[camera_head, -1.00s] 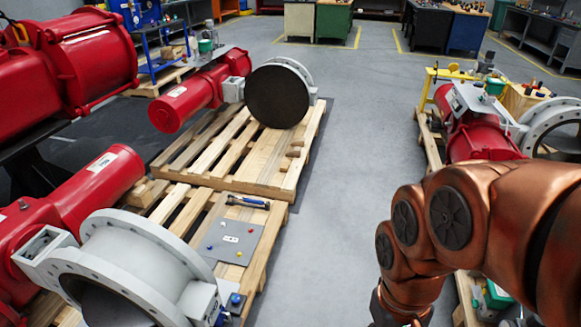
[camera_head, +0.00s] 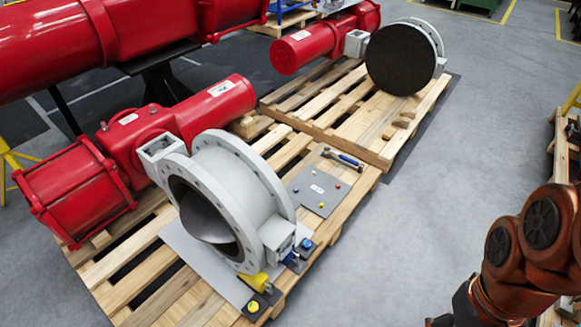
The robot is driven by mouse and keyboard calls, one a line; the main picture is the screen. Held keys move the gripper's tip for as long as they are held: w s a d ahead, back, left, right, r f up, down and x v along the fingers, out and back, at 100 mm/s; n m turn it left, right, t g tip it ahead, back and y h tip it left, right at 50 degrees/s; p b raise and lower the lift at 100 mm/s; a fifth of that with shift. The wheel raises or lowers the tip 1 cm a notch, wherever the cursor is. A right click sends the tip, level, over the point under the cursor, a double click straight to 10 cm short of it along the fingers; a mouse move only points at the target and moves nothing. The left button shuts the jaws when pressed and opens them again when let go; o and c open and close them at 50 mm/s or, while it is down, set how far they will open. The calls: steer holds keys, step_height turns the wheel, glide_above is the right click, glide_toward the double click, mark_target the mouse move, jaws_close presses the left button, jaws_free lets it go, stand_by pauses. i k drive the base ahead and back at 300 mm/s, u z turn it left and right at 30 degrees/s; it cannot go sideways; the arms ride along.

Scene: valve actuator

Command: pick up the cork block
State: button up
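I cannot make out a cork block for certain in the head view. Small tan blocks lie on the far pallet below the dark disc, but they look like pallet wood and are too small to tell. My copper-coloured arm shows at the lower right, over the floor and apart from the pallets. My gripper is not in view; the arm runs out of the picture at the bottom.
A grey valve (camera_head: 240,175) with a red actuator (camera_head: 150,140) stands on the near pallet (camera_head: 130,295). A grey plate (camera_head: 318,188) with coloured knobs and a blue-handled tool (camera_head: 343,159) lie beside it. The far pallet (camera_head: 380,152) bears another valve (camera_head: 400,58). Floor (camera_head: 450,150) between is clear.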

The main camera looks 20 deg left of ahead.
mark_target(387, 133)
steer(key=k, duration=1.2)
steer(key=z, duration=0.55)
steer(key=i, duration=1.6)
steer(key=z, duration=0.3)
steer(key=i, duration=3.05)
steer(key=u, duration=1.05)
steer(key=i, duration=0.85)
steer(key=u, duration=1.7)
steer(key=i, duration=0.7)
steer(key=u, duration=0.45)
